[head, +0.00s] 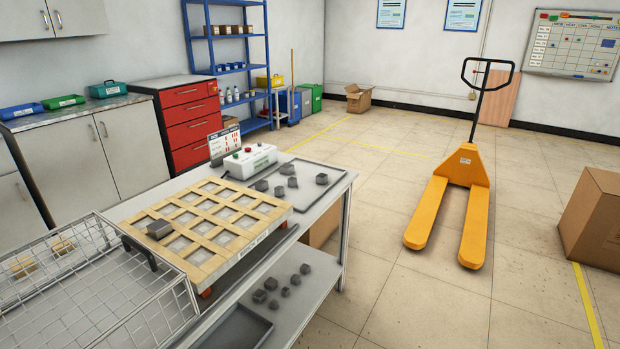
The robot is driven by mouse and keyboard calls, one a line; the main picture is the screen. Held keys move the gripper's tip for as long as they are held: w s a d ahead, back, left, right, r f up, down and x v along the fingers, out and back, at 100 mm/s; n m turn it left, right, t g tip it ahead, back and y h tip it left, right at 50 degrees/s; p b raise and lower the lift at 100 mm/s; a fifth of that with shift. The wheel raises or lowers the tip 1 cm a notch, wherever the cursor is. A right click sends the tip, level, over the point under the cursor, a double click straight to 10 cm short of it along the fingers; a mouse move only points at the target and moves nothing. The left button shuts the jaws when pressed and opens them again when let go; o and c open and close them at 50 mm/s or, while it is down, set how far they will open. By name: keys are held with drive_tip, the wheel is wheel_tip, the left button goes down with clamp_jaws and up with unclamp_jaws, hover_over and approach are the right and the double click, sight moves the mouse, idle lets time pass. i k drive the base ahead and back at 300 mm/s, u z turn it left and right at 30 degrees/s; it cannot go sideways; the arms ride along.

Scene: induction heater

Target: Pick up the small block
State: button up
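Several small grey blocks are in the head view. Some sit on a dark flat tray (310,204) at the far end of the workbench, including a block at its right (322,179) and a block near its left edge (262,185). A larger grey block (159,229) rests on the near left part of the wooden grid (246,221). More small grey blocks (271,284) lie on the bench's lower shelf. I cannot tell which one the task means. My gripper is not in view.
A wire basket (110,318) stands at the near left, beside the grid. A white control box (250,161) with buttons and a sign (224,143) stand behind the grid. A yellow pallet jack (465,165) and a cardboard box (592,220) stand right. The floor between bench and jack is clear.

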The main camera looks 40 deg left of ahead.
sight(279, 191)
drive_tip(key=i, duration=1.5)
drive_tip(key=u, duration=2.65)
drive_tip(key=i, duration=1)
drive_tip(key=z, duration=0.05)
